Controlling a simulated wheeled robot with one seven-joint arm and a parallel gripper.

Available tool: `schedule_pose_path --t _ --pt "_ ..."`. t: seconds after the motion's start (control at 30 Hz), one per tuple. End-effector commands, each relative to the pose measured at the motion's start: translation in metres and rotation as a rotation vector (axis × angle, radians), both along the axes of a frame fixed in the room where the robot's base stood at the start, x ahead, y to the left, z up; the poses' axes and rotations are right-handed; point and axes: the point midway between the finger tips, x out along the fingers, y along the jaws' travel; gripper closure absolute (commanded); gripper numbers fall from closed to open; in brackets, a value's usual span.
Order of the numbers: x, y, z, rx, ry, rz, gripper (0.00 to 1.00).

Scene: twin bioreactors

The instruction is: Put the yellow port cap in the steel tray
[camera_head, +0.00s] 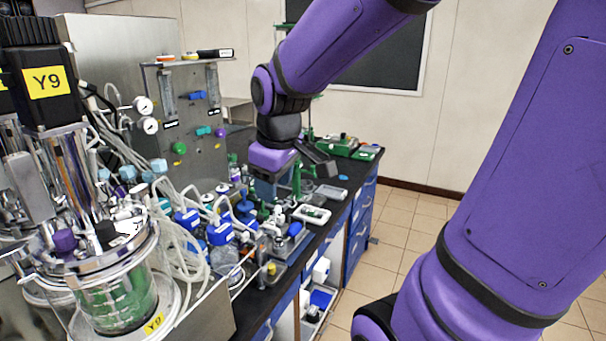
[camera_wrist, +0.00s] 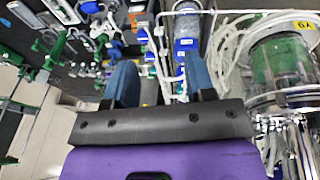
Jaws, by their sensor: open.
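My gripper (camera_head: 280,188) hangs over the cluttered bench in the head view, its fingers partly lost against the items behind. In the wrist view my gripper (camera_wrist: 160,80) has its two blue fingers apart, with nothing visible held between them. A small yellow piece (camera_head: 272,268), possibly the yellow port cap, shows near the bench's front edge, below my gripper in the picture. It appears to be at a small grey metal holder or tray (camera_head: 281,270); I cannot tell whether this is the steel tray, or whether the piece lies inside it. I cannot make out the cap in the wrist view.
A glass bioreactor (camera_head: 118,295) labelled Y9 stands at left, with pale tubing (camera_head: 190,245) looping beside it. Blue-capped bottles (camera_head: 219,233) and a white-rimmed tray (camera_head: 311,214) crowd the bench. A steel panel (camera_head: 200,120) with gauges stands behind. The tiled floor (camera_head: 400,225) at right is clear.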

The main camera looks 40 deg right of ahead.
Motion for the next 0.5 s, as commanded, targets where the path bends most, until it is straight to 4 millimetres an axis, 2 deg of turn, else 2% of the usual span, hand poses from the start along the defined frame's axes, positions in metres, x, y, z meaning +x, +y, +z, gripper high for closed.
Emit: schedule_pose_path --t 0.03,0.2,0.4,0.5 --pt "-0.012 0.007 0.011 0.003 -0.033 -0.03 0.5" --pt "-0.052 0.021 0.038 0.055 -0.119 -0.166 0.5" --pt "-0.092 0.028 0.056 0.143 -0.194 -0.292 0.5" --pt "-0.104 0.029 0.059 0.175 -0.211 -0.328 0.5"
